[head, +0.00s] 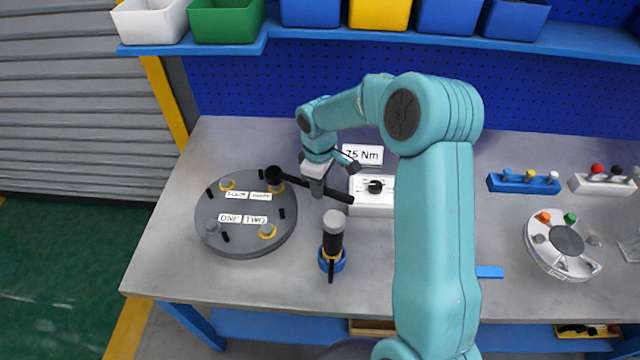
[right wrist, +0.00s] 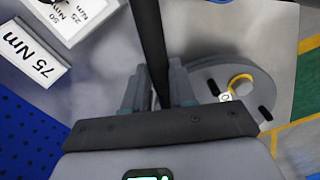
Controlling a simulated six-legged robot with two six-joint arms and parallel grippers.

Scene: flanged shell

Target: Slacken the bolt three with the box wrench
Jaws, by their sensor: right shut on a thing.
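The flanged shell (head: 245,243) is a dark grey disc lying on the left of the bench, with grey bolts, some ringed in yellow, and white labels I cannot read surely. The box wrench (head: 338,195) is a black bar with a round head. My right gripper (head: 317,188) is shut on its handle, right of the shell. The wrench head is at or just above the upper-right bolt (head: 278,188); I cannot tell whether it is seated. In the right wrist view the wrench handle (right wrist: 150,35) runs between the fingers (right wrist: 158,90). My left gripper is out of view.
A black and grey tool stands in a blue holder (head: 340,265) near the shell. A white dial box (head: 372,208) with a 75 Nm sign (head: 362,154) is behind my arm. A round fixture (head: 540,258) and small racks (head: 523,184) are at right. Bins line the shelf above.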

